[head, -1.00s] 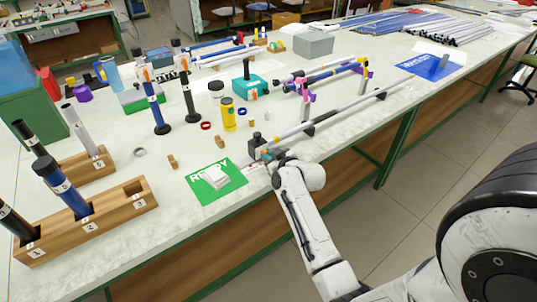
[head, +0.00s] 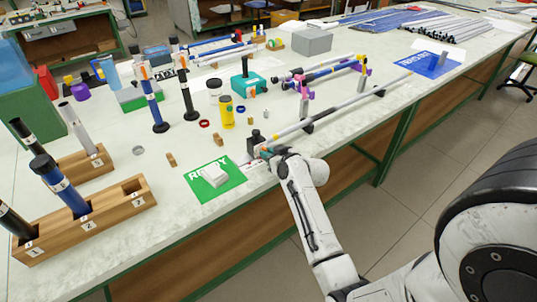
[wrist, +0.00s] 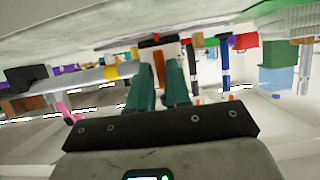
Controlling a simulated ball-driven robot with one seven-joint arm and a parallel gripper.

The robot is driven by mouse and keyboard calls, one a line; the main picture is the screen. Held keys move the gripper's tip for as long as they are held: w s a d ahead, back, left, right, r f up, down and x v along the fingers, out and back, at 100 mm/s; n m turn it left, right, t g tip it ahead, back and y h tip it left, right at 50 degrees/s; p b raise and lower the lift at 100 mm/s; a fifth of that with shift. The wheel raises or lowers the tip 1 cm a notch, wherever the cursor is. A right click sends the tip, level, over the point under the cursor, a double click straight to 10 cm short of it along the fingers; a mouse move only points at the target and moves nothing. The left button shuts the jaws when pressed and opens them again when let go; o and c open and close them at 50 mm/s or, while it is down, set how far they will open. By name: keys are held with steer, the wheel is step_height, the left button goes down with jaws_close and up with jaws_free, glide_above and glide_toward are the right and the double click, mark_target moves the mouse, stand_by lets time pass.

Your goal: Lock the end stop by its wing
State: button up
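The end stop (head: 256,142) is a small dark block at the near left end of a long grey rod (head: 335,109). My gripper (head: 266,153) is low at the table's front edge, close beside the end stop; a small orange piece shows there. In the wrist view, the teal fingers of my gripper (wrist: 161,80) stand apart with a narrow orange-brown strip between them. I cannot tell whether that strip is the wing and whether the fingers touch it. The wing's position is unclear.
A wooden rack (head: 125,212) holds upright rods further left. A yellow bottle (head: 226,112) and small rings stand behind. A blue mat (head: 432,65) lies far right.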

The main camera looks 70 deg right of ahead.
steer(key=o, duration=0.3)
steer(key=v, duration=1)
steer(key=shift+s+a+r+b, duration=0.15)
steer(key=shift+s+a+b, duration=0.05)
steer(key=shift+s+b, duration=0.2)
steer(key=w+a+f+n+g+y, duration=0.1)
steer(key=a+f+n+g+y, duration=0.2)
steer(key=a, duration=0.7)
steer(key=a+f+n+g+y, duration=0.1)
steer(key=a+f+y, duration=0.3)
steer(key=a, duration=0.6)
steer(key=s+a+f+g, duration=0.1)
steer(key=s+a+g, duration=0.1)
steer(key=s+a, duration=0.1)
steer(key=s+a+f+n+g, duration=0.1)
steer(key=s+a+g, duration=0.1)
steer(key=s+a, duration=0.1)
steer(key=s+a+n+g, duration=0.1)
steer(key=s+a+g, duration=0.1)
steer(key=s+a, duration=0.1)
steer(key=shift+s+a+f, duration=0.1)
steer(key=shift+a+f, duration=0.3)
steer(key=shift+a, duration=0.25)
